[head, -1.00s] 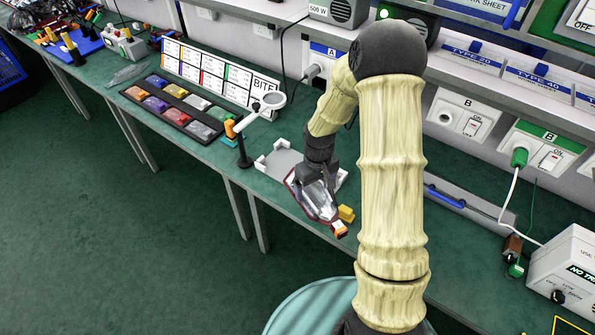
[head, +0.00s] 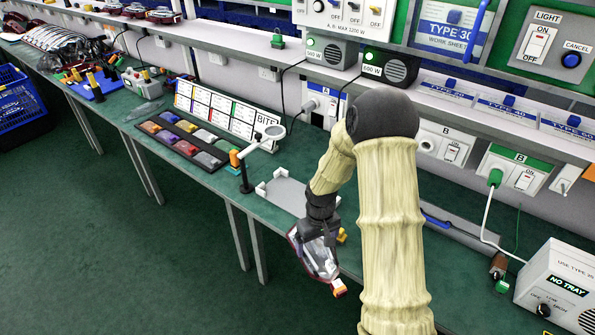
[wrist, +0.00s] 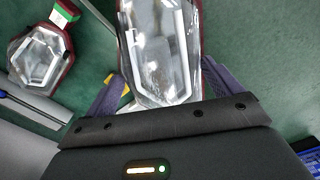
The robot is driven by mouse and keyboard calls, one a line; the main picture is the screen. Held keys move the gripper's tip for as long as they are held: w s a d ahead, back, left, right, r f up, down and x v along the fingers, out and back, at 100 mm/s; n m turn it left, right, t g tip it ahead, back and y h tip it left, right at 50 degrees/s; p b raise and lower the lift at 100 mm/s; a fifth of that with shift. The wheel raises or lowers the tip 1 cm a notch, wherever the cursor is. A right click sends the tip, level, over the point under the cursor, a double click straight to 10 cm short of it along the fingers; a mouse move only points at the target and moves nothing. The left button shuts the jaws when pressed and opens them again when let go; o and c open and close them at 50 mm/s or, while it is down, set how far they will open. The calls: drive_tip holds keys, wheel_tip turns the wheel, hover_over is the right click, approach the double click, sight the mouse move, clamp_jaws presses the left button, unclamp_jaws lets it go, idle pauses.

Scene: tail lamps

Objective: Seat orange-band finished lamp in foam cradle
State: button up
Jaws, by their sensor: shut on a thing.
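My gripper (head: 322,232) is shut on a lamp (head: 318,256) with a clear lens, a dark red rim and an orange band (head: 339,288) at its lower end. It holds the lamp tilted, band end down, beside the bench's front edge in the head view. In the wrist view the held lamp (wrist: 165,55) points up between the fingers; its band is out of frame. A second lamp (wrist: 40,58) with a green band lies at the left there.
A pale grey tray (head: 285,190) with raised corners stands on the bench behind my gripper. Left of it are a magnifier (head: 274,133) and a dark tray of coloured lenses (head: 170,138). Several lamps (head: 55,39) stand at the far left. The floor in front is clear.

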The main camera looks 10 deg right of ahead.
drive_tip(key=f+m, duration=0.1)
drive_tip(key=f, duration=0.2)
drive_tip(key=s+f+m, duration=0.1)
drive_tip(key=f, duration=0.2)
drive_tip(key=f+m, duration=0.1)
drive_tip(key=f, duration=0.2)
drive_tip(key=shift+s+a, duration=0.25)
drive_tip(key=shift+a, duration=0.1)
